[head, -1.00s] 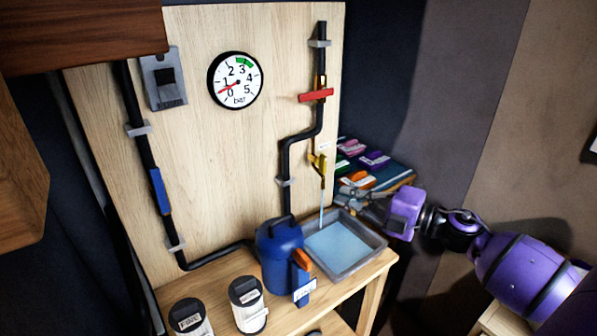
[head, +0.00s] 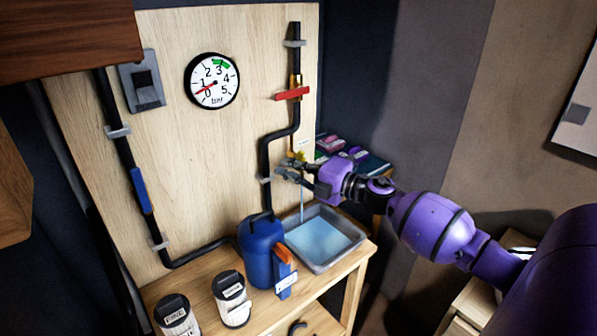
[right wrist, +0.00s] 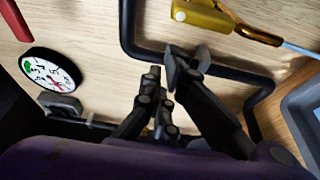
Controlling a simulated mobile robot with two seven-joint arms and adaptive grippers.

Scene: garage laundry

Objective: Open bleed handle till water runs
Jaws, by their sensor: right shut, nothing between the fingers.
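The yellow bleed handle (head: 300,156) is on the black pipe at the lower right of the board, partly hidden by my right gripper in the head view. In the right wrist view the yellow handle (right wrist: 203,17) is at the top, with a brass spout (right wrist: 255,33). A thin pale stream of water (head: 302,204) runs down from the spout into the grey tray (head: 345,262), which holds water. My right gripper (head: 283,172) is shut and empty near the handle; the right wrist view shows its fingers (right wrist: 168,75) apart from it. My left gripper is out of view.
A pressure gauge (head: 212,81) reads near the low end. A red handle (head: 292,94) sits above on the same pipe, and a blue handle (head: 140,190) on the left pipe. A blue canister (head: 258,248) stands beside the tray; two lidded jars (head: 232,298) stand at front.

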